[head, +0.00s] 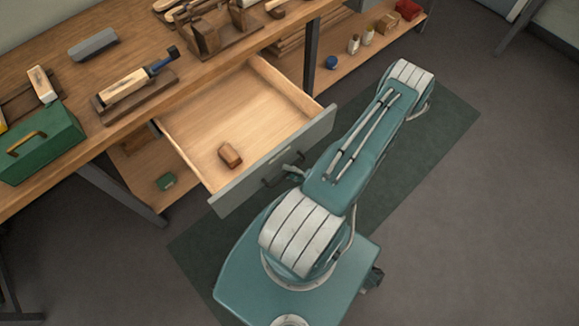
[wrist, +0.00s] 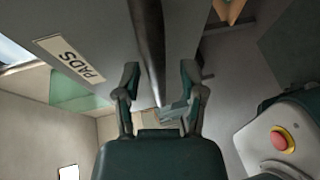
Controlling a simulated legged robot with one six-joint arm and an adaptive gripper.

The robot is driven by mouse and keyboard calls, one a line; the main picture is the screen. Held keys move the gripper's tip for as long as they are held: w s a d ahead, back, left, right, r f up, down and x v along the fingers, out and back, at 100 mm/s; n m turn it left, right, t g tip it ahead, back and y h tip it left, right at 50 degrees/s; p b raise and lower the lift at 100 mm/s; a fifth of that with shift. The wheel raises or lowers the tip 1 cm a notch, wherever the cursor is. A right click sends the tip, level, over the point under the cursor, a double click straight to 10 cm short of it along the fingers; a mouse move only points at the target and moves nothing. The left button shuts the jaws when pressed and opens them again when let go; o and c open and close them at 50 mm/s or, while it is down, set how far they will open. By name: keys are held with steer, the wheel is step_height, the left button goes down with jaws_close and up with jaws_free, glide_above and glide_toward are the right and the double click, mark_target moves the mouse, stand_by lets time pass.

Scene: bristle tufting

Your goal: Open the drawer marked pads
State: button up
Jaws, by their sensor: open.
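The drawer marked pads stands pulled well out from under the bench, and its grey front (head: 235,192) faces my arm. Its pale wooden inside (head: 265,122) shows, with a brown block (head: 230,155) lying in it. In the wrist view the white PADS label (wrist: 69,58) is on the drawer front, left of the dark bar handle (wrist: 150,35). My gripper (wrist: 159,82) is open, with one finger on each side of the handle's line. I cannot tell whether either finger touches it. In the head view my arm mostly hides the gripper beside the handle.
The wooden bench top (head: 60,77) carries a green toolbox (head: 45,150), a wooden block with a blue-handled tool (head: 135,85) and a grey block (head: 93,45). A bench leg (head: 311,58) stands right of the drawer. Floor to the right is clear.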

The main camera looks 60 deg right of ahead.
steer(key=shift+s, duration=0.1)
steer(key=shift+s+d+r, duration=0.1)
steer(key=shift+s+d, duration=0.1)
steer(key=shift+s, duration=0.1)
steer(key=v, duration=1.1)
steer(key=shift+a, duration=0.15)
steer(key=shift+s, duration=0.15)
